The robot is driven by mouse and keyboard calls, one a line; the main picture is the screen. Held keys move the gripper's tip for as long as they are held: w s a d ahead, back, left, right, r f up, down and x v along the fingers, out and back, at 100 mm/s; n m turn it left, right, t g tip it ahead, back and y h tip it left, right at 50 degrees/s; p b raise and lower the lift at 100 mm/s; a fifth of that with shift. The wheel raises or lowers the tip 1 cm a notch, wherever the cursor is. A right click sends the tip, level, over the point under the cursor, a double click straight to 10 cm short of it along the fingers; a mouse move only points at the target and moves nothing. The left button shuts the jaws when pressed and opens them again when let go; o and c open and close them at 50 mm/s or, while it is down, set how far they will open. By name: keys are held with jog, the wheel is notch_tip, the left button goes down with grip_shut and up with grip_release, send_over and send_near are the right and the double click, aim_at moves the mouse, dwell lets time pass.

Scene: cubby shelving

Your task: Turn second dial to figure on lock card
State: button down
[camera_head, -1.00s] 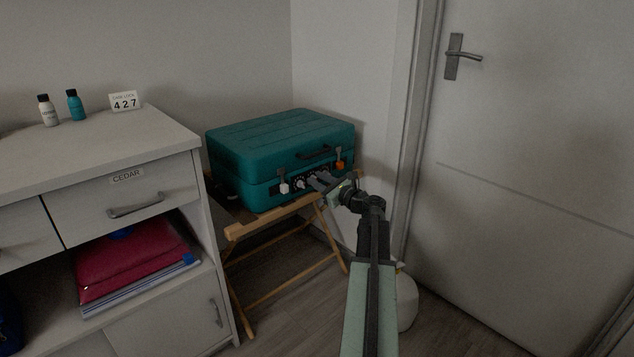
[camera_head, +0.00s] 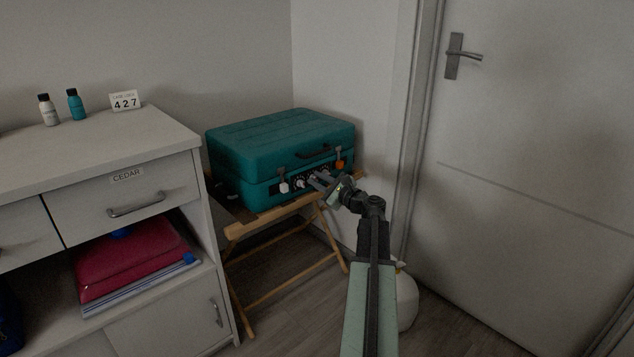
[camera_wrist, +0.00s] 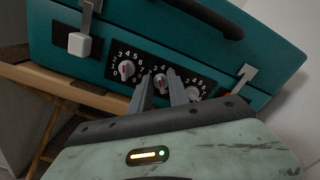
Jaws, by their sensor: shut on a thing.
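In the wrist view the left dial (camera_wrist: 126,70) is clear, the second dial (camera_wrist: 160,80) sits between my fingertips, and the right dial (camera_wrist: 193,92) is partly hidden behind a finger. My gripper (camera_wrist: 161,86) is shut on the second dial's knob. It also shows at the case front in the head view (camera_head: 318,181). I cannot clearly read which figure the second dial points to.
The case rests on a wooden folding stand (camera_head: 285,219). A white latch (camera_head: 284,187) and an orange latch (camera_head: 340,165) flank the dials. A cabinet (camera_head: 175,137) stands left, a door (camera_head: 540,130) right, and a white container (camera_head: 407,300) sits on the floor beside my arm.

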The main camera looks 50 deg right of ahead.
jog(key=n, duration=0.3)
jog(key=shift+w+a+n, duration=0.1)
jog(key=shift+n, duration=0.2)
jog(key=shift+f+n, duration=0.15)
jog(key=shift+n, duration=1.75)
jog(key=c, duration=1.6)
grip_release()
jog(key=s, duration=0.7)
jog(key=shift+s+a, duration=0.35)
jog(key=shift+s, duration=0.05)
